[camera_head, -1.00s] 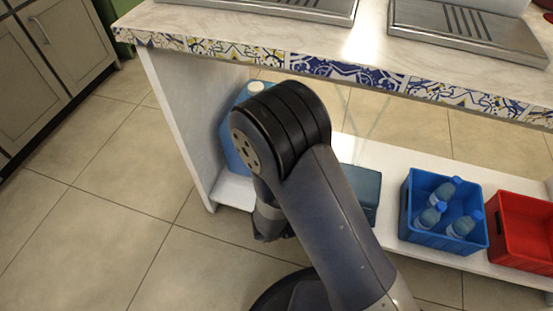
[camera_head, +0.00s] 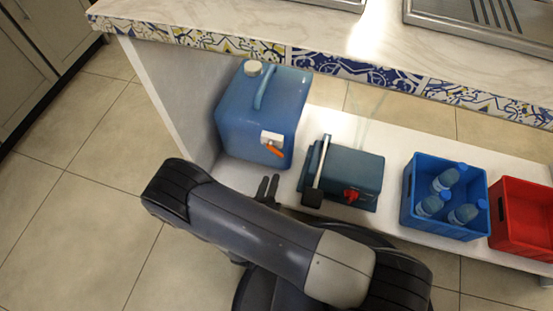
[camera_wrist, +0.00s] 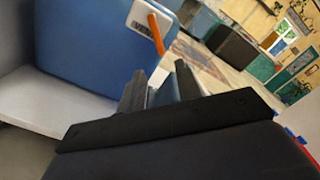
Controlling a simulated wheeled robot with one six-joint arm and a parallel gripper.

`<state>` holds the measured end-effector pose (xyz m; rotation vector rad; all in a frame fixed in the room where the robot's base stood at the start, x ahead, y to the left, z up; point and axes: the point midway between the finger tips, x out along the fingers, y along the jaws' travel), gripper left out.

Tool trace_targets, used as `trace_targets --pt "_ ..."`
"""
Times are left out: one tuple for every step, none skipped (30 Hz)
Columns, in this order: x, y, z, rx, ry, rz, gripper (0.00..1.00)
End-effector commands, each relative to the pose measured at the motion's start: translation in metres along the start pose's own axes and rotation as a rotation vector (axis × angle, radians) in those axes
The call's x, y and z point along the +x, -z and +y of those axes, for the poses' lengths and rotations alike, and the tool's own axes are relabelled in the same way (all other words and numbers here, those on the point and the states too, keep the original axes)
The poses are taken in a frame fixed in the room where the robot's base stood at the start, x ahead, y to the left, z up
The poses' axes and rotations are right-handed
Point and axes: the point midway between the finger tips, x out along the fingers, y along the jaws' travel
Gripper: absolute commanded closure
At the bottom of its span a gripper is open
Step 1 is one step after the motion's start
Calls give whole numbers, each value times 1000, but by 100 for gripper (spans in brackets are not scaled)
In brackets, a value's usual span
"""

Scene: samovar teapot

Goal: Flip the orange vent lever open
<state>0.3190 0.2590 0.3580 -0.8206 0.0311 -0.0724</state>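The orange vent lever (camera_head: 275,150) sits on a white plate (camera_head: 271,138) on the front of a blue jerrycan (camera_head: 240,110), on the low shelf. In the wrist view the orange lever (camera_wrist: 157,34) hangs slightly tilted from the white plate (camera_wrist: 141,20), which bears dark lettering. My gripper (camera_head: 269,181) is in front of the can, a little below the lever in the head view. In the wrist view my gripper (camera_wrist: 156,80) shows two dark fingers with a gap between them, empty. The lever appears beyond the fingertips, apart from them.
A teal box (camera_head: 352,175) with a metal bar and red knob stands right of the can. A blue crate (camera_head: 444,228) with bottles and a red crate (camera_head: 522,222) are farther right. The counter (camera_head: 230,22) overhangs the shelf (camera_head: 235,177); its side panel is at the left.

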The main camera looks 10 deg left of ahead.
Motion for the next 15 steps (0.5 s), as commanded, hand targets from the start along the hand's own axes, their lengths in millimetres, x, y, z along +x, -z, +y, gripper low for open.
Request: trace_targets --pt "9 2 1 1 4 5 67" --pt "13 2 1 1 4 5 67" --pt "19 2 0 1 4 6 67" --pt "24 2 0 1 4 5 67" --pt "28 3 0 2 5 6 67" --pt "34 2 0 3 4 5 67" --pt "39 2 0 3 5 6 67" --pt "43 2 0 3 4 5 67" --pt "49 2 0 2 5 5 67" --pt "53 2 0 2 4 4 67" --pt "57 2 0 2 5 5 67" --pt "62 2 0 3 4 4 67" --pt "65 2 0 3 5 5 67" --pt "68 2 0 3 4 4 67" --pt "72 1 0 2 3 3 67"
